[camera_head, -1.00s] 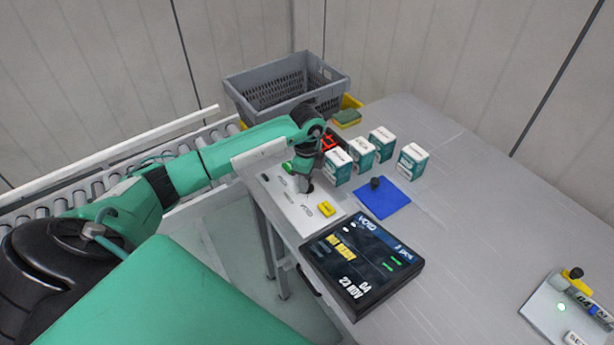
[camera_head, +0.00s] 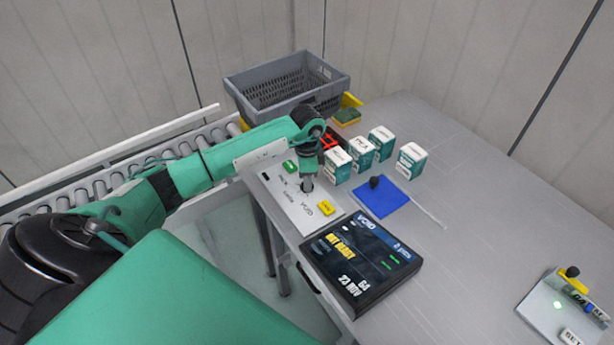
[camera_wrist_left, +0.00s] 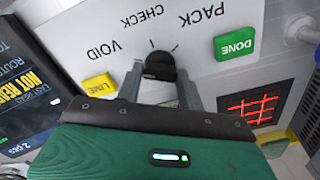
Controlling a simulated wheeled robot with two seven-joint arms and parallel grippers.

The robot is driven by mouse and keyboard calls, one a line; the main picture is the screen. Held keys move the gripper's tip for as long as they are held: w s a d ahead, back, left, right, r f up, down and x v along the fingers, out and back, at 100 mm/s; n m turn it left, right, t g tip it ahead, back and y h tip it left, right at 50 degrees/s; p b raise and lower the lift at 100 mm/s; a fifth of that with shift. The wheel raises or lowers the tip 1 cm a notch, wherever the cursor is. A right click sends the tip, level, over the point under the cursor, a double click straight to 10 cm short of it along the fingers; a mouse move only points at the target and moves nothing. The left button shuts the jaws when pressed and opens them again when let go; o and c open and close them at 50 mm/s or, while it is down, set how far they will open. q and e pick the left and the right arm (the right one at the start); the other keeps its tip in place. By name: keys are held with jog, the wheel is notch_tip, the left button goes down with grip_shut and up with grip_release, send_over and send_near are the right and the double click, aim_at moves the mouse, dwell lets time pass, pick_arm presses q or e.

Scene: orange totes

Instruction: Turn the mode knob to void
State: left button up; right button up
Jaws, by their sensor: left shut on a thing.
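The mode knob (camera_wrist_left: 160,66) is black and sits on a white panel (camera_wrist_left: 195,25) printed VOID, CHECK and PACK. In the left wrist view my left gripper (camera_wrist_left: 160,88) has one finger on each side of the knob and is shut on it. I cannot tell exactly which word the knob points at. In the head view my left gripper (camera_head: 307,187) reaches down to the panel and hides the knob. A dark screen (camera_head: 362,265) in front of the panel shows the word VOID in its top line. My right gripper is not in view.
A yellow LINE button (camera_wrist_left: 100,87) and a green DONE button (camera_wrist_left: 234,43) flank the knob. White-green boxes (camera_head: 337,166) and a blue mat (camera_head: 381,200) with a dark item stand to the right. A grey crate (camera_head: 285,85) is behind. The table's right side is mostly clear.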

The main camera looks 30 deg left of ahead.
pick_arm(q)
jog(key=shift+w+r, duration=0.1)
jog(key=shift+r, duration=0.05)
jog(key=o, duration=1)
notch_tip(320, 180, up, 14)
jog(key=b, duration=0.3)
jog(key=shift+f, duration=0.25)
